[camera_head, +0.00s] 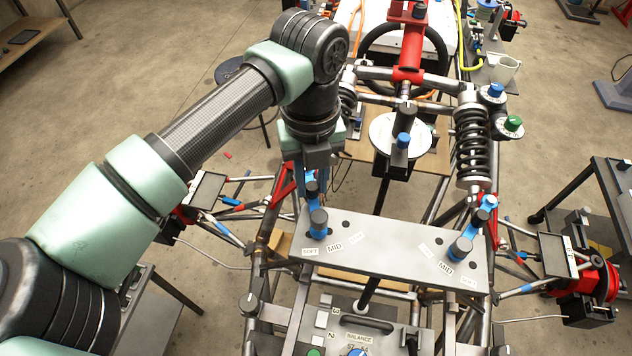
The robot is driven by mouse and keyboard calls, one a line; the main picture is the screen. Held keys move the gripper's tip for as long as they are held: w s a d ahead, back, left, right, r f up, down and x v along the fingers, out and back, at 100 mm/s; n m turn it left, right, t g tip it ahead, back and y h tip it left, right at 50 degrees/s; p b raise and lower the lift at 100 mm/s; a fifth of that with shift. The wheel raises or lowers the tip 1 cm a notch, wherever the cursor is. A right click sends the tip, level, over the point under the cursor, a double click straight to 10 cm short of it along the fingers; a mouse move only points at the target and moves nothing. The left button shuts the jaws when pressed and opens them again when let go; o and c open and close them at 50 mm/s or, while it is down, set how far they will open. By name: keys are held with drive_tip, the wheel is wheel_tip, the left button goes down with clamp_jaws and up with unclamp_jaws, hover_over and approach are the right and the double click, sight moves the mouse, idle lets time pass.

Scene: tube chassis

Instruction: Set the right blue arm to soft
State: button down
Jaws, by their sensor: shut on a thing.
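A grey plate (395,252) carries two blue arms, each with a dark round knob and a row of labels. The picture-left blue arm (319,231) points away from me, its far end at my gripper (314,172). My gripper is shut on that far end; the fingers partly hide it. Its labels read SOFT (310,252) at the left, MID (335,247), and a faint third one at the right. The picture-right blue arm (473,231) leans away and to the right, untouched. Its labels include MID (446,267) and SOFT (468,283), with SOFT at the right.
A coil spring damper (472,145) stands behind the right arm. A red column (409,48) and steering wheel (442,70) are at the back. A balance panel (358,338) lies in front of the plate. Chassis tubes surround the plate.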

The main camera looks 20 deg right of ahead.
sight(308, 186)
drive_tip(key=shift+w+a+r+m+b, duration=0.15)
drive_tip(key=shift+a+m+b, duration=0.2)
drive_tip(key=shift+m, duration=0.35)
drive_tip(key=c, duration=0.7)
unclamp_jaws()
wheel_tip(308, 186, up, 13)
drive_tip(key=b, duration=0.3)
drive_tip(key=shift+b, duration=0.35)
